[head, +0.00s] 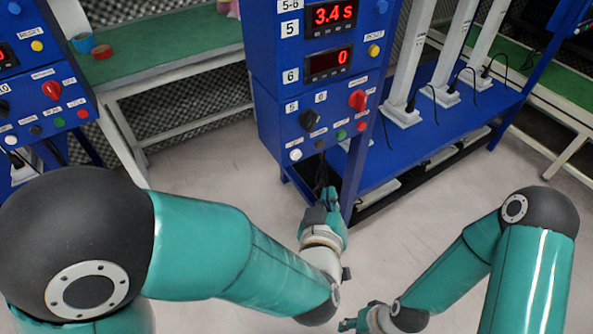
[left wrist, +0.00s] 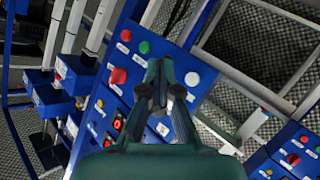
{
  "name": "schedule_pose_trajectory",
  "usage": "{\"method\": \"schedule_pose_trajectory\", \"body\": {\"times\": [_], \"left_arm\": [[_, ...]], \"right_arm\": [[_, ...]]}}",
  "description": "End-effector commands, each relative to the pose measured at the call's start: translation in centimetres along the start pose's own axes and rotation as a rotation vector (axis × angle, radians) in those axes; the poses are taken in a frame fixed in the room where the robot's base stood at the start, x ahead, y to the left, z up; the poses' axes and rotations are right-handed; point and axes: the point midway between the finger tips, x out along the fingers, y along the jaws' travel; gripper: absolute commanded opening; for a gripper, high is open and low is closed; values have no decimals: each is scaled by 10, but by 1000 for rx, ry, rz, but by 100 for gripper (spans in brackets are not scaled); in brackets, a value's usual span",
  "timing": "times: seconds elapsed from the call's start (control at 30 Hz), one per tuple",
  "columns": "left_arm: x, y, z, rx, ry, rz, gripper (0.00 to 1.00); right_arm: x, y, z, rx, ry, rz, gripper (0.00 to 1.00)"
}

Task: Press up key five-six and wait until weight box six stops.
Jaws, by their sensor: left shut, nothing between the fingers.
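The blue control panel (head: 318,118) carries displays for 5 and 6. The upper one (head: 333,15) reads 3.4 s, and the lower one (head: 329,63), beside label 6, reads 0. A white button (head: 295,155), a black one (head: 319,144), a green one (head: 341,134) and a red one (head: 361,125) line its lower edge. Their labels are too small to read. My left gripper (head: 324,182) is shut and empty, just below this row. In the left wrist view its fingertips (left wrist: 159,66) lie between the white (left wrist: 192,78) and green (left wrist: 144,47) buttons; contact is unclear. My right gripper (head: 348,323) is low, its jaws unclear.
White posts (head: 410,70) stand on the blue shelf (head: 440,120) right of the panel. Another blue panel (head: 45,75) is at the left. A green-topped bench (head: 160,45) with tape rolls (head: 83,42) stands behind. Pale floor before the panel is clear apart from my arms.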

Motion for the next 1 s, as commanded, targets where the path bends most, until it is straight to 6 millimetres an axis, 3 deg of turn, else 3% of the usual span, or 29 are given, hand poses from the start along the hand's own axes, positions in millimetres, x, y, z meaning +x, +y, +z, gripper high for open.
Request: {"method": "schedule_pose_trajectory", "body": {"times": [0.47,1.0], "left_arm": [[1,0,-4,-4,7,0,0],[45,-32,-35,-4,8,0,0]], "right_arm": [[-1,0,0,0,1,0,40],[-4,-1,0,0,1,0,40]]}}
